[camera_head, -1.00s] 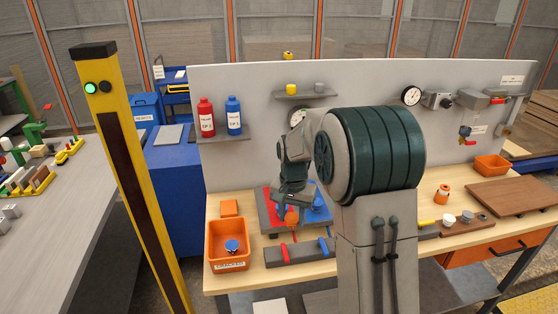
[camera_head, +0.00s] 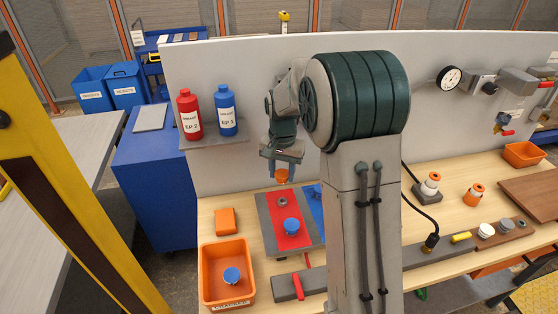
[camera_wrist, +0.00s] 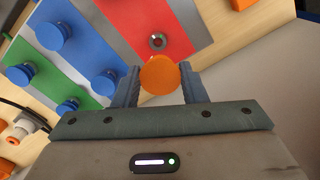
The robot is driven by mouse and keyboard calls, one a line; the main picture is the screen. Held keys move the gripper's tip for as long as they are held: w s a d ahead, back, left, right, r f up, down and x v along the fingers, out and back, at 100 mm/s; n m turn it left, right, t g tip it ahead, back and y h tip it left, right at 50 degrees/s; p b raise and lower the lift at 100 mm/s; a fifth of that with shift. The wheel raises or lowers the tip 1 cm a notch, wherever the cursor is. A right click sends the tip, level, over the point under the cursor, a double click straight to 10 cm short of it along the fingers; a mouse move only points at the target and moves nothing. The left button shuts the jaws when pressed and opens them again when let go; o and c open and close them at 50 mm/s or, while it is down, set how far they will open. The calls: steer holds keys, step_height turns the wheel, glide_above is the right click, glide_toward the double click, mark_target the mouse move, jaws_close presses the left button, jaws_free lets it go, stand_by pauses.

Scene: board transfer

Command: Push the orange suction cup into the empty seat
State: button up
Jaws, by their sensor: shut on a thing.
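My gripper (camera_head: 282,160) is shut on the orange suction cup (camera_head: 281,176), holding it above the far edge of the board. In the wrist view the orange cup (camera_wrist: 160,75) sits between the two fingers (camera_wrist: 160,88). The empty seat (camera_wrist: 157,42) is a small grey ring with a dark hole on the red panel, just beyond the cup in that view. The cup is apart from the seat.
Blue cups (camera_wrist: 54,36) stand on the blue and green panels. An orange bin (camera_head: 205,285) with a blue cup (camera_head: 232,275) stands left of the board. Red and blue bottles (camera_head: 226,113) stand on a wall shelf. My arm hides the board's right side.

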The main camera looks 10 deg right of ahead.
mark_target(283, 175)
steer(key=shift+s+d, duration=0.15)
steer(key=shift+s+f+b, duration=0.15)
steer(key=shift+f+b, duration=0.15)
steer(key=shift+b, duration=0.05)
steer(key=shift+f+b, duration=1.8)
steer(key=shift+f, duration=0.8)
steer(key=shift+f+b, duration=0.9)
steer(key=shift+f, duration=0.3)
steer(key=o, duration=1.1)
steer(key=shift+r, duration=0.15)
step_height(283, 175, up, 14)
steer(key=shift+f+b, duration=0.15)
steer(key=shift+b, duration=0.25)
